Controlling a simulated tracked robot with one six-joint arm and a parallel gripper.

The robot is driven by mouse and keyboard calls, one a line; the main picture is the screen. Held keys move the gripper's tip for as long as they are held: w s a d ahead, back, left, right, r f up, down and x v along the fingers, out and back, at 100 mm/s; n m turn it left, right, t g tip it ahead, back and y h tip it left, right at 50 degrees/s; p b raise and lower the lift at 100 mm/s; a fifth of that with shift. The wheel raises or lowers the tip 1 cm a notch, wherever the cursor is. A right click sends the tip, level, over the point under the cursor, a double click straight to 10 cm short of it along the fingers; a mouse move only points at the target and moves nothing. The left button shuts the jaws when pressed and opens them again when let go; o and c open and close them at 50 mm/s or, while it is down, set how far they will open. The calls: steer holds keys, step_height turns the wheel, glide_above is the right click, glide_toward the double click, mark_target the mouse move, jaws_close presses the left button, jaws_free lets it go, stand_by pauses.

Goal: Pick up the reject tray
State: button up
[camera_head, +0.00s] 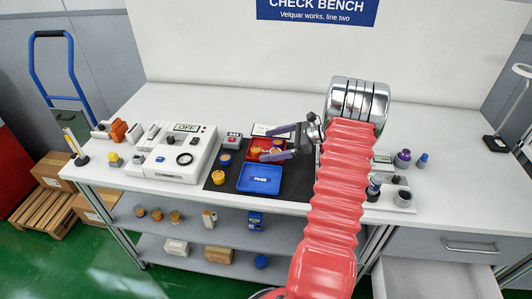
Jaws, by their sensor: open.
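A red tray (263,143), which seems to be the reject tray, sits on the dark mat on the bench, holding a few orange-and-blue round pieces. Its right part is partly hidden by my gripper. My gripper (266,145) is open and points left, with one finger toward the tray's far side and the other across its near right part. I cannot tell whether the fingers touch the tray or are above it.
A blue tray (260,188) lies directly in front of the red one on the mat (222,187). A yellow-topped piece (218,177) stands left of it. A white machine marked OFF (178,168) is further left. Small parts stand at right. The back of the bench is clear.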

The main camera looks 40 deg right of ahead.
mark_target(250, 148)
steer(key=shift+w, duration=0.1)
steer(key=shift+x, duration=2.55)
steer(key=shift+d, duration=0.1)
steer(key=c, duration=0.9)
